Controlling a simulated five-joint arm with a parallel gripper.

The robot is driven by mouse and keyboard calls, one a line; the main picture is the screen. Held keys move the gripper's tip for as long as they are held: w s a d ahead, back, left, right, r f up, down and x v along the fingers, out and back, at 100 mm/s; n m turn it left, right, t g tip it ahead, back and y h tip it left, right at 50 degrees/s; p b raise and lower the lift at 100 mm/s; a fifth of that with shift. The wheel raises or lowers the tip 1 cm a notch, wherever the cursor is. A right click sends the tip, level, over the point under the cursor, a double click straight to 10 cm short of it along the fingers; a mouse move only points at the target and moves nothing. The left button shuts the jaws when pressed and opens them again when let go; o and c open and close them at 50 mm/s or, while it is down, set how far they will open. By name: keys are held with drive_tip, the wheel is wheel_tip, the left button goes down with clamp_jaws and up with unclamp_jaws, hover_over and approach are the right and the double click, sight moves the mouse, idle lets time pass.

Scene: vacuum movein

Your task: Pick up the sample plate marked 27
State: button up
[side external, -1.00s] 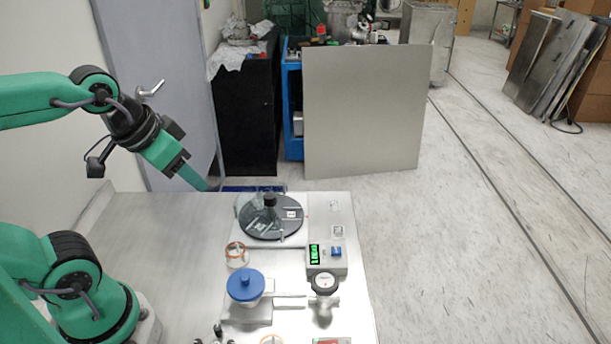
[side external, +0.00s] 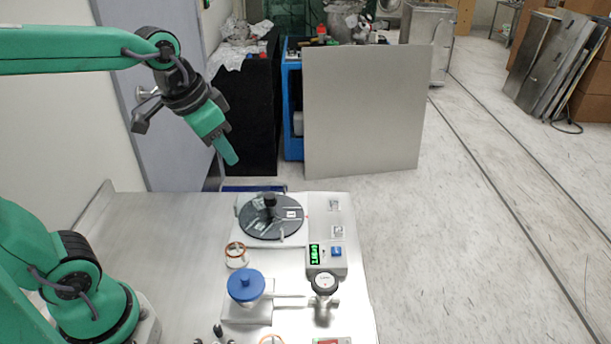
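My gripper (side external: 231,160) is in the air above the back of the bench, up and to the left of a dark round carousel. Its green fingers point down and to the right, and I cannot tell whether they are open or shut. The dark round carousel (side external: 285,232) lies on a pale base and has a black knob (side external: 269,201) at its middle. Several small plates with pale labels (side external: 291,213) lie on it. The labels are too small to read, so I cannot tell which plate is marked 27.
On the steel bench (side external: 150,240) stand an orange-rimmed glass ring (side external: 237,255), a blue-lidded vessel (side external: 246,286), a round gauge (side external: 325,283) and a box with a green display (side external: 314,254). The bench's left side is clear. A grey panel (side external: 365,110) stands behind.

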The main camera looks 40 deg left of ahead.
drive_tip(key=w+m+g, duration=0.1)
drive_tip(key=w+m, duration=0.1)
drive_tip(key=w, duration=0.5)
drive_tip(key=m+g, duration=0.3)
drive_tip(key=m, duration=0.2)
hover_over(334, 200)
drive_tip(key=s+d, duration=0.2)
drive_tip(key=s, duration=0.1)
wheel_tip(334, 200, down, 19)
drive_tip(key=shift+d+r, duration=0.1)
drive_tip(key=shift+d, duration=0.05)
drive_tip(key=shift+f, duration=1.3)
drive_tip(key=shift+f, duration=2.6)
